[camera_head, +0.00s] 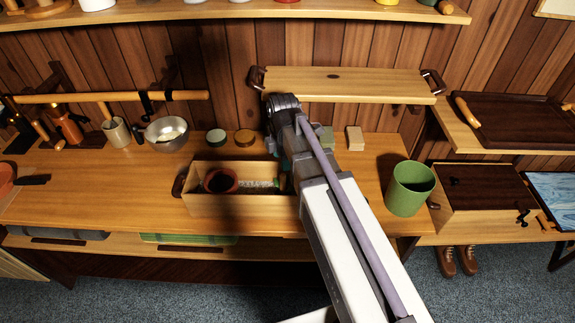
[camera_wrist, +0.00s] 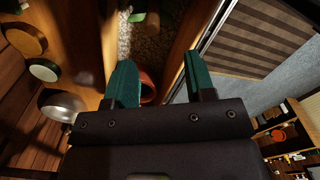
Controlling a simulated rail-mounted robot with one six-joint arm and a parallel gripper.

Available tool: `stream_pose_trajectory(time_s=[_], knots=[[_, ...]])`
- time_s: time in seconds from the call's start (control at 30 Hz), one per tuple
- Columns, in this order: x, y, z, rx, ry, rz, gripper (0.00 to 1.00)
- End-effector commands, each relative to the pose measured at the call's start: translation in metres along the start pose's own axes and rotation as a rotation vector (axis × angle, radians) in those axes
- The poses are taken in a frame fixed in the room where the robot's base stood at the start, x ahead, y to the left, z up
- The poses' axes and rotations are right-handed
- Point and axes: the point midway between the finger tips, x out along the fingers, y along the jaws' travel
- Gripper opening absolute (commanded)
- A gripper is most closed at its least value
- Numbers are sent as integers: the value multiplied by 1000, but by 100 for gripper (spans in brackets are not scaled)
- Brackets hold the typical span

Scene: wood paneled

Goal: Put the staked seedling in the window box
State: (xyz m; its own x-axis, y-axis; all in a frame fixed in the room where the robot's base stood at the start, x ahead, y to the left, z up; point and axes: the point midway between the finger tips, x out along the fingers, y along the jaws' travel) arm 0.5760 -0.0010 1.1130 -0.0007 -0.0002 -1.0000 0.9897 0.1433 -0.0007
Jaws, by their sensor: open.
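The window box is a light wooden box (camera_head: 240,206) on the bench, with a dark handle at its left end. Grey gravel (camera_wrist: 150,45) and a red-brown pot (camera_head: 220,181) lie inside it. The pot also shows in the wrist view (camera_wrist: 147,86), partly hidden by my left finger. A small green and yellow piece (camera_wrist: 137,17) sits by the gravel; I cannot tell whether it is the staked seedling. My gripper (camera_wrist: 158,66) is open with teal fingers, over the box. In the head view my arm hides the box's right end. No seedling is clearly visible.
A metal bowl (camera_head: 167,133), a cup (camera_head: 117,133) and round lids (camera_head: 216,138) stand behind on the left. A green pot (camera_head: 411,188) stands right of my arm. The bench's left front is clear.

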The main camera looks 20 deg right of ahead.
Motion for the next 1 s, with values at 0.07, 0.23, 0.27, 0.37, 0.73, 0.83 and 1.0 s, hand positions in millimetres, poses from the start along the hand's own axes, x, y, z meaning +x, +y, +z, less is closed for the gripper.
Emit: stream_pose_trajectory(time_s=[0.07,0.23,0.27,0.37,0.73,0.83,1.0], knots=[[0,-25,-4,250,0,0,50],[0,-80,-12,1040,-1,0,50],[0,-88,-13,1168,-1,0,50],[0,-108,-16,1505,-1,0,50],[2,-116,-17,1718,-1,0,50],[26,-116,-17,1717,-1,0,50],[75,-116,-17,1716,-1,0,50]])
